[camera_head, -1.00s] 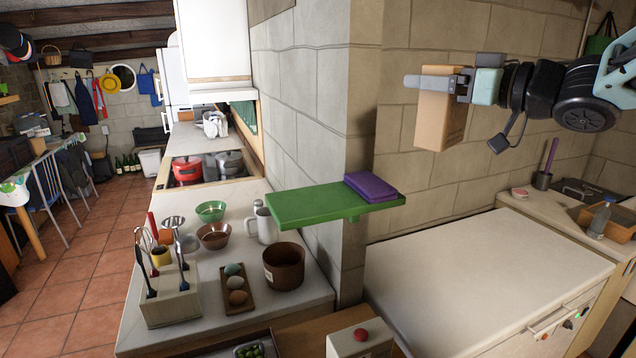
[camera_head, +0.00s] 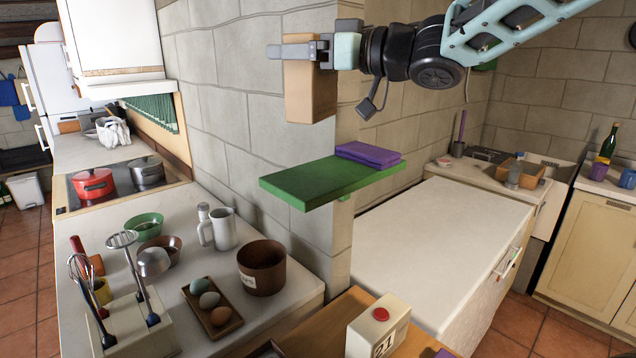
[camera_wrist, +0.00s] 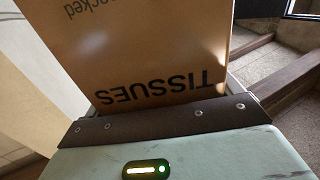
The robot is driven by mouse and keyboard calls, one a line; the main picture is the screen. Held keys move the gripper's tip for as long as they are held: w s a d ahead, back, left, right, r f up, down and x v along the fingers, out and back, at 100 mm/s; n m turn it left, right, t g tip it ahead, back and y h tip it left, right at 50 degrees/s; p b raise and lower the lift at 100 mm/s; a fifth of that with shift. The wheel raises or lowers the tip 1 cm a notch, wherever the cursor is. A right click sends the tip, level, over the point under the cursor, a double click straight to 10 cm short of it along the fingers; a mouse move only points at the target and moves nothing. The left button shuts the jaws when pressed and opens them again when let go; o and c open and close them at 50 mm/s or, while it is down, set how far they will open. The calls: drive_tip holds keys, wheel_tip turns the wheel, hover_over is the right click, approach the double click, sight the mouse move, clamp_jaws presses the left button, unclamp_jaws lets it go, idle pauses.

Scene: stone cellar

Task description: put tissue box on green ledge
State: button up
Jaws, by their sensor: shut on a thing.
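The tissue box (camera_head: 310,92) is a tan upright box held in my gripper (camera_head: 308,52). The jaws are shut on its upper part. In the wrist view the tissue box (camera_wrist: 150,50) fills the space between the fingers, with "TISSUES" printed upside down on its face. In the head view the box appears above the green ledge (camera_head: 300,190), over its left half, with a visible gap below its bottom. The green ledge juts from the corner of the block wall. A folded purple cloth or similar flat purple thing (camera_head: 368,153) lies on the ledge's right back part.
The left and front parts of the ledge are bare. Below are a counter with a brown pot (camera_head: 262,268), an egg tray (camera_head: 212,305), a pitcher (camera_head: 222,229) and utensils. A white worktop (camera_head: 430,250) to the right is clear.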

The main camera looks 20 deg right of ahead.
sight(301, 116)
drive_tip(key=shift+a+f, duration=0.2)
drive_tip(key=shift+f, duration=0.35)
wheel_tip(301, 116, down, 10)
drive_tip(key=shift+r+p, duration=0.25)
drive_tip(key=shift+p, duration=0.05)
drive_tip(key=shift+f, duration=0.15)
drive_tip(key=o, duration=0.8)
drive_tip(key=shift+r, duration=0.25)
drive_tip(key=b+v, duration=0.2)
drive_tip(key=v, duration=1)
drive_tip(key=shift+b, duration=0.3)
